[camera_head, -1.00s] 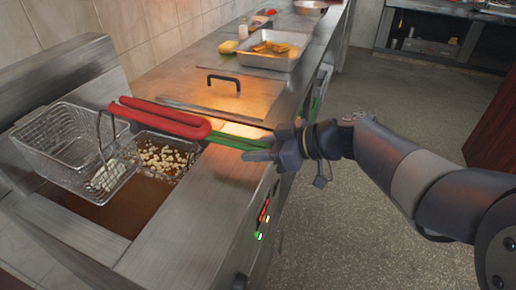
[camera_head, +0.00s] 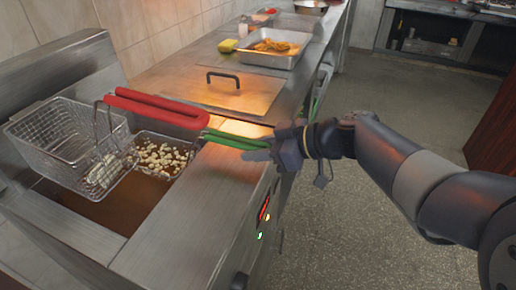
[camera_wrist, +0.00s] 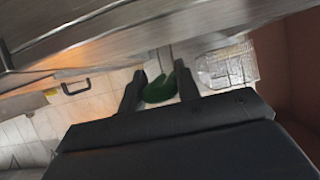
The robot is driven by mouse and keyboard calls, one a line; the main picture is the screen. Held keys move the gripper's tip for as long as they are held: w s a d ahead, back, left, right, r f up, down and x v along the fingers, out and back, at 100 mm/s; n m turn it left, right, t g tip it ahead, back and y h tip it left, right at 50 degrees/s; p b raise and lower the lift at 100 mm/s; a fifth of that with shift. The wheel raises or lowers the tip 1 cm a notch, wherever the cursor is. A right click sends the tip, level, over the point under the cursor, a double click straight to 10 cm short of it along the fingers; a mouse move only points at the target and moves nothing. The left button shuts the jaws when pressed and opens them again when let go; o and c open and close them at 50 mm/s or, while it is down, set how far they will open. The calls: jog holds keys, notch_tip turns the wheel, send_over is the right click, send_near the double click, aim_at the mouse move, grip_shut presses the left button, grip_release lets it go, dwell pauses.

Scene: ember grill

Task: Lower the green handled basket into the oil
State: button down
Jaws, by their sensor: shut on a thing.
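My gripper (camera_head: 275,150) is shut on the green handle (camera_head: 232,139) at the fryer's front edge. The green handle also shows between the fingers in the wrist view (camera_wrist: 160,89). It runs left towards a wire basket (camera_head: 165,157) holding pale food pieces, low in the far right part of the oil vat. I cannot tell how deep this basket sits. The brown oil (camera_head: 125,207) shows in front of it. The green handle's far end meets or passes under a red handle (camera_head: 160,108).
The red handle belongs to a second wire basket (camera_head: 50,135), raised and tilted over the vat's left side and crowding the other basket. A lid with a black handle (camera_head: 223,80) lies behind. A metal tray (camera_head: 270,58) of fried food stands farther back.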

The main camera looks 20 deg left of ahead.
jog(key=shift+f, duration=0.15)
jog(key=c, duration=0.9)
grip_release()
jog(key=shift+c, duration=0.2)
jog(key=w+v, duration=0.1)
jog(key=v, duration=0.9)
jog(key=shift+s+d, duration=0.4)
jog(key=shift+s, duration=0.1)
jog(key=shift+a, duration=0.1)
jog(key=x, duration=1)
jog(key=shift+a, duration=0.25)
jog(key=shift+r, duration=0.2)
jog(key=shift+f, duration=0.2)
